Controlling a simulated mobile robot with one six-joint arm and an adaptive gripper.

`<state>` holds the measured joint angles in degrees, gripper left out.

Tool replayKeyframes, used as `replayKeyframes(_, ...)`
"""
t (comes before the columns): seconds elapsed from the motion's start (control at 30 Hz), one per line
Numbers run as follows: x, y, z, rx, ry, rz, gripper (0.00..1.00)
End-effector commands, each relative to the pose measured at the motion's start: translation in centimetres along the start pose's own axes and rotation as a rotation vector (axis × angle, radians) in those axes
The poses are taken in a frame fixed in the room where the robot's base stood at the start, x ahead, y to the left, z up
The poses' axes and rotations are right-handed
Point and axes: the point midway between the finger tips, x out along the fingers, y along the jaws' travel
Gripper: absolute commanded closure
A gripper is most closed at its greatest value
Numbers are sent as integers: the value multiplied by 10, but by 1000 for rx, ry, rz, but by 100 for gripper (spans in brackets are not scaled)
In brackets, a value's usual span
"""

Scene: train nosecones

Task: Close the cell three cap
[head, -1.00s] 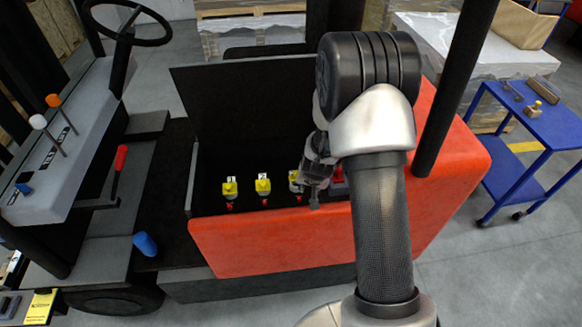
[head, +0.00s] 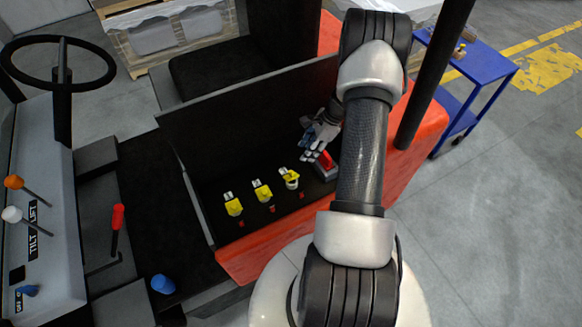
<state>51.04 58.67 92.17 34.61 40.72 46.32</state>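Three yellow cell caps stand in a row in the dark open battery compartment in the head view. The cell three cap (head: 289,175) is the rightmost. It looks tilted, with a pale round rim showing under it. The cell two cap (head: 262,192) and the cell one cap (head: 233,207) sit to its left, each with a small white tag. My gripper (head: 316,155) is behind and to the right of the cell three cap, apart from it in the picture. It holds nothing that I can see; its finger opening is too small to judge.
A red handle (head: 327,163) on a grey block stands beside my gripper. The raised dark lid (head: 225,105) stands behind the caps, and the red body edge (head: 245,258) runs in front. A black post (head: 432,75) rises at right.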

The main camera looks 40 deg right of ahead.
Motion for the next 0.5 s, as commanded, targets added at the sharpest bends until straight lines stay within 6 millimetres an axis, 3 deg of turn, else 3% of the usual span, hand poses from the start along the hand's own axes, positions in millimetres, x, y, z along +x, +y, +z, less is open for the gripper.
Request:
replayKeyframes(0.3,73,2,0,-2,0,4,62)
replayKeyframes(0.5,108,1,0,-2,1,1,62)
